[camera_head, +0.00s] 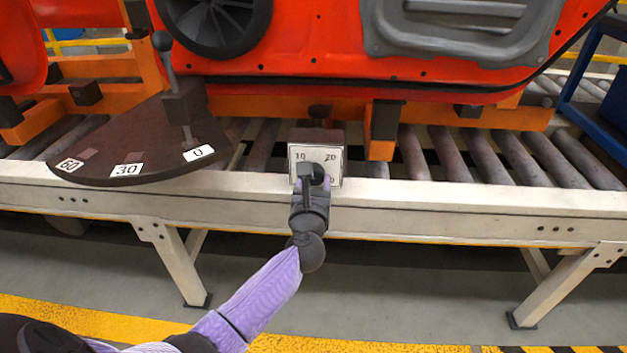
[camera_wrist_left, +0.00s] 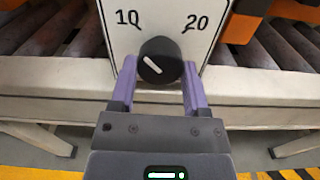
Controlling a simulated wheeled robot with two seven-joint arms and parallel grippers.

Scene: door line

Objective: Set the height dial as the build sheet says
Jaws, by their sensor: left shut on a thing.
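The height dial is a black round knob (camera_wrist_left: 160,62) on a white plate (camera_head: 297,170) with the marks 10 and 20 at its upper left and upper right. In the left wrist view a white pointer line on the knob runs toward the upper left, roughly at the 10. My left gripper (camera_wrist_left: 160,82) is shut on the knob, with one purple finger on each side of it. In the head view the gripper (camera_head: 314,178) covers much of the plate's lower part, so any marks there are mostly hidden. No build sheet can be made out. My right gripper is not in view.
A dark sector plate (camera_head: 100,160) marked 60, 30 and 0 stands left of the dial, with an upright lever (camera_head: 180,95) near the 0. A red door panel (camera_head: 320,50) hangs above the roller conveyor (camera_head: 460,155). The conveyor's pale rail (camera_head: 450,205) runs across the front.

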